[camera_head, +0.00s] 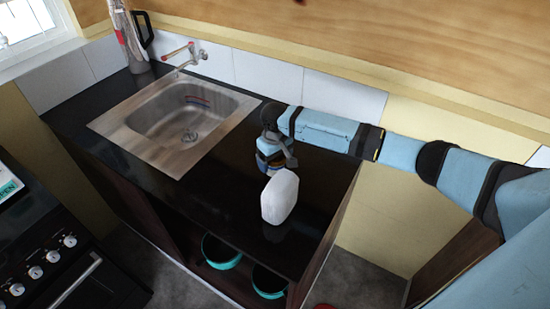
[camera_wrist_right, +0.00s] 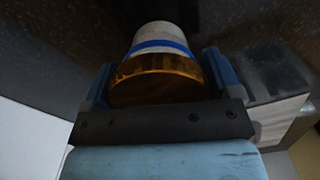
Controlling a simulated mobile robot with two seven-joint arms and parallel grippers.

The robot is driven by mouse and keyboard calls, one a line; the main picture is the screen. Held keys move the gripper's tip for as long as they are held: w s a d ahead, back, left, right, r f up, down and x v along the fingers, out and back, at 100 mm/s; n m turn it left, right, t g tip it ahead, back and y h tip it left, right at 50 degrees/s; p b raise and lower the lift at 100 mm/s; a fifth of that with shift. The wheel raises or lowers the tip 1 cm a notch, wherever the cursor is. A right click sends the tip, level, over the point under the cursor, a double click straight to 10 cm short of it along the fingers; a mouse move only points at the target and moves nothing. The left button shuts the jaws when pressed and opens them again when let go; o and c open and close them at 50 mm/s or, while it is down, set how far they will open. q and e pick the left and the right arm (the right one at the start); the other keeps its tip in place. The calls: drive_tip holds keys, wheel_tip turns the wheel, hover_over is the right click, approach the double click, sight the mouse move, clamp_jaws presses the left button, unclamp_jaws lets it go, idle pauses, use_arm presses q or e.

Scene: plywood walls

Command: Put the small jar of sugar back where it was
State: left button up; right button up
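A small jar (camera_wrist_right: 158,80) with an amber lid, a blue band and a whitish body sits between the two blue fingers of my right gripper (camera_wrist_right: 158,62) in the right wrist view. The fingers appear to touch both sides of its lid. In the head view, my right gripper (camera_head: 275,153) points down over the black counter, just behind a white rounded container (camera_head: 280,196). I cannot tell whether the jar rests on the counter. My left gripper is not in view.
The black counter (camera_head: 225,205) has free room left of the gripper. A steel sink (camera_head: 185,122) with a tap (camera_head: 184,54) lies to the left. Teal-rimmed pots (camera_head: 220,252) stand on the shelf below. A stove (camera_head: 62,262) is at the lower left.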

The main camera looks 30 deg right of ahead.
drive_tip(key=shift+o, duration=1.3)
drive_tip(key=shift+r, duration=0.1)
